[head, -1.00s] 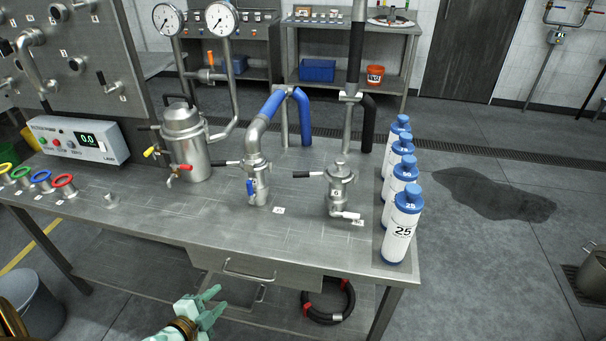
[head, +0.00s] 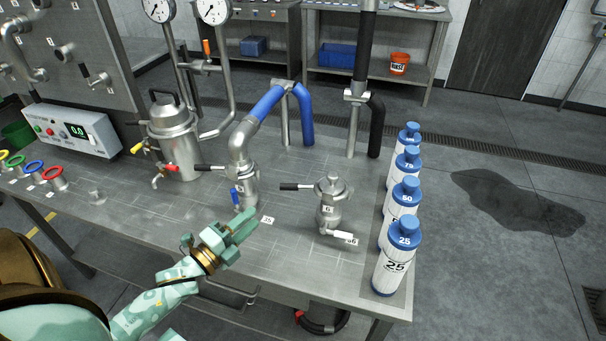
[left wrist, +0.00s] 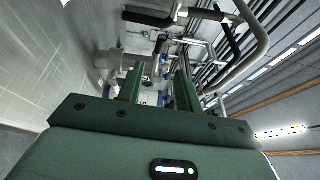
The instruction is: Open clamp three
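Three steel jacketed vessels stand on the bench: a large pot (head: 172,130) at the left, a middle one (head: 243,188) joined to a blue-sleeved pipe, and a small one (head: 331,208) at the right. A black-gripped clamp handle (head: 210,167) sticks out left from the middle vessel, another (head: 290,186) from the right vessel. No clamp label reads clearly as three. My left gripper (head: 248,224) is over the bench's front part, just in front of the middle vessel, touching no clamp. Its fingers stand apart and empty in the left wrist view (left wrist: 155,80). My right gripper is out of view.
Several blue-capped white bottles (head: 393,266) line the bench's right edge. Two gauges (head: 214,10) stand on pipes behind the pot. A control box (head: 75,130) and coloured rings (head: 53,174) are at the left. The bench top (head: 285,255) between the right vessel and front edge is mostly clear.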

